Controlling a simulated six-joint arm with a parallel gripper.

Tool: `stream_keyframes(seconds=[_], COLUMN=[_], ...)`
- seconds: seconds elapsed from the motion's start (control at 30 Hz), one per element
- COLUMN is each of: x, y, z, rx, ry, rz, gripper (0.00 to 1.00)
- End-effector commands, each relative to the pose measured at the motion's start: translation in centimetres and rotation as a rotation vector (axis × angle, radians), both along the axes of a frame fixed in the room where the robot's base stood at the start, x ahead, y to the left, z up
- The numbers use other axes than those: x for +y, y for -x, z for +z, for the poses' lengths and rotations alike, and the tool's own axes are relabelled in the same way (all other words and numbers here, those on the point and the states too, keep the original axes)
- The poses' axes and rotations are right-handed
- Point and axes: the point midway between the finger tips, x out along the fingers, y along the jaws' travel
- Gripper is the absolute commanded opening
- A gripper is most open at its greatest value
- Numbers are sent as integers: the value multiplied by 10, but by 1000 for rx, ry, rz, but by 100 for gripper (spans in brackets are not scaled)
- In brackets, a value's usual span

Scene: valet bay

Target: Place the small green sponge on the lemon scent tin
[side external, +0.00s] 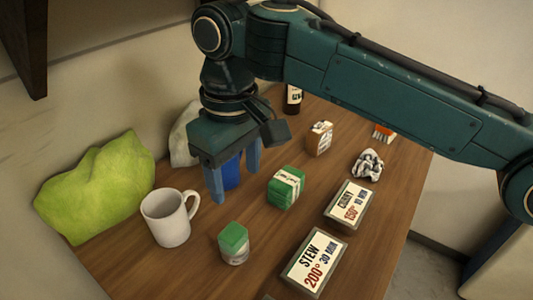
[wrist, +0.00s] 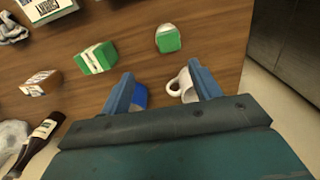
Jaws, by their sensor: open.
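A small green block, which looks like the sponge (side external: 233,235), sits on top of a short pale tin (side external: 236,257) near the front of the table. The tin's label is too small to read. In the wrist view the green block (wrist: 170,43) shows ahead of my fingers, with part of the pale tin (wrist: 164,29) beyond it. My gripper (side external: 236,185) is open, with its fingers pointing down, above and behind the block and apart from it. Nothing is held between the fingers.
A white mug (side external: 166,220) stands left of the tin. A blue object (side external: 232,174) is partly hidden behind my fingers. A green-and-white box (side external: 286,188), two labelled boxes (side external: 316,262) (side external: 349,205) and a bottle (side external: 293,99) stand on the table. A lime cushion-like lump (side external: 97,187) lies by the wall.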

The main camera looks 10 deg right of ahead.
Motion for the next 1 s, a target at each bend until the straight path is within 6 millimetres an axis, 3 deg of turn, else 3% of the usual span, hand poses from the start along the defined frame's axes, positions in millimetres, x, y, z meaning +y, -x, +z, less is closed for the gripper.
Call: stream_keyframes(seconds=[0.17,0.5,0.77,1.0], x=[-37,-136,-215,-285], y=[-17,-33,-22,4], z=[31,90,121,137], rx=[-23,-82,-134,-184], ry=[-25,-74,-108,-133], rz=[-52,-176,-272,-358], gripper=[63,63,63,63])
